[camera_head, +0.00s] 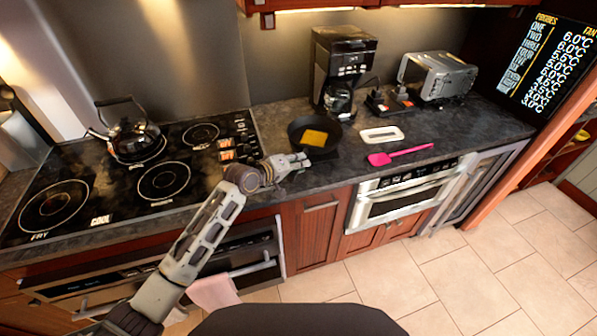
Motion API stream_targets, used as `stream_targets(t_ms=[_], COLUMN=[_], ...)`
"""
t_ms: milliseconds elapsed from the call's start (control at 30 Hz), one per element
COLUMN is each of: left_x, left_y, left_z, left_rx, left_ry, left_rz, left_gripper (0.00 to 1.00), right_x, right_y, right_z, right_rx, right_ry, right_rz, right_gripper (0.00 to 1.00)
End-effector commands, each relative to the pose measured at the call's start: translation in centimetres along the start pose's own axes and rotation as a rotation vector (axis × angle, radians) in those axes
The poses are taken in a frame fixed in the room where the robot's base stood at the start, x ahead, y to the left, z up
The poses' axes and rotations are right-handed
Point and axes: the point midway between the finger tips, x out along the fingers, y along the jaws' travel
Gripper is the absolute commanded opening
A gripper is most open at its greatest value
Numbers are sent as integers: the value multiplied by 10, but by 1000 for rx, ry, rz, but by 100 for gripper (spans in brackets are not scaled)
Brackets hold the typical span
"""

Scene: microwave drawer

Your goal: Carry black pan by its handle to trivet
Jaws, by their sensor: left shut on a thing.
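The black pan (298,138) is on the dark counter just right of the cooktop, with a flat yellow-orange piece (314,137) in it. My left gripper (303,161) is at the pan's front edge, shut on its handle; the handle itself is mostly hidden by the fingers. A dark flat patch (323,155) shows at the pan's front right; I cannot tell whether it is the trivet. A white oblong piece (365,136) lies on the counter right of the pan, apart from it. My right gripper is not in view.
A pink spatula (400,153) lies near the counter's front edge. A coffee maker (340,60) stands behind the pan, and a silver toaster (437,77) stands at the back right. A kettle (132,140) sits on the cooktop (110,205) at the left.

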Motion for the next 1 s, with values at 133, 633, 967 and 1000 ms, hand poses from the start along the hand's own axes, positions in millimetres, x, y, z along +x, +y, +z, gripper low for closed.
stream_targets(t_ms=[133,633,967,1000], left_x=[1,6,15,15], left_y=[0,-13,-31,-31], left_z=[0,6,15,15], left_rx=[2,0,1,2], left_ry=[4,4,5,5], left_rz=[6,4,5,6], left_gripper=[0,0,0,0], right_x=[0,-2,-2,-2], right_y=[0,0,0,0], right_z=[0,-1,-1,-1], right_rx=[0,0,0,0], right_ry=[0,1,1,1], right_rz=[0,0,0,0], right_gripper=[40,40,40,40])
